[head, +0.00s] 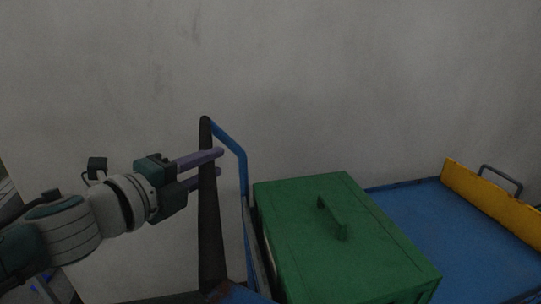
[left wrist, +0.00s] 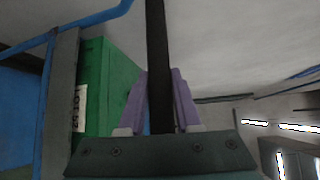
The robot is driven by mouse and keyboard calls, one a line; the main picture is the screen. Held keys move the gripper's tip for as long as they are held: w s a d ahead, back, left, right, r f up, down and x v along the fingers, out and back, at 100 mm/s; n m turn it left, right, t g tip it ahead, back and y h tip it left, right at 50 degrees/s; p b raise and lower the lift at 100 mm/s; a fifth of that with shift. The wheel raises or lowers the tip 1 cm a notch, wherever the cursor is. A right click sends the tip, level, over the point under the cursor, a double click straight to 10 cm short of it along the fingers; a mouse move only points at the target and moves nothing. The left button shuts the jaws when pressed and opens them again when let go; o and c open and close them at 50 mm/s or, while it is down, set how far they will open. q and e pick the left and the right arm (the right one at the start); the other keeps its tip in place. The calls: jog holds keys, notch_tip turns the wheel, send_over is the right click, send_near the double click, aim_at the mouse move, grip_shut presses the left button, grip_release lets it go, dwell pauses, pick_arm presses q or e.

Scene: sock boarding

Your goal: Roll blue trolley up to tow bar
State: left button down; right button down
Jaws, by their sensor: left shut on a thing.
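The blue trolley's flat deck (head: 410,215) stretches to the right in the head view. Its blue tube push handle (head: 242,170) rises at the near left end, with a dark grip bar (head: 208,235). My left gripper (head: 219,163) is shut on this dark bar, with a purple finger on either side. The left wrist view shows the bar (left wrist: 157,60) between the fingers and the blue tube (left wrist: 75,27) joining it at upper left. I cannot make out a tow bar for certain. My right gripper is not in view.
A green lidded box (head: 320,255) with a handle stands on the deck close to the push handle; a white label (left wrist: 79,108) shows in the wrist view. A yellow board (head: 490,195) with a grey loop (head: 500,178) stands at the deck's right end. A grey wall (head: 320,80) runs behind.

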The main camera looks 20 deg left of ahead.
pick_arm(q)
jog(key=shift+d, duration=0.25)
jog(key=c, duration=1)
grip_release()
jog(key=shift+o, duration=0.8)
jog(key=shift+w+d, duration=0.2)
jog(key=shift+d, duration=0.05)
jog(key=shift+o, duration=1.2)
jog(key=shift+a, duration=0.1)
jog(key=shift+s, duration=0.1)
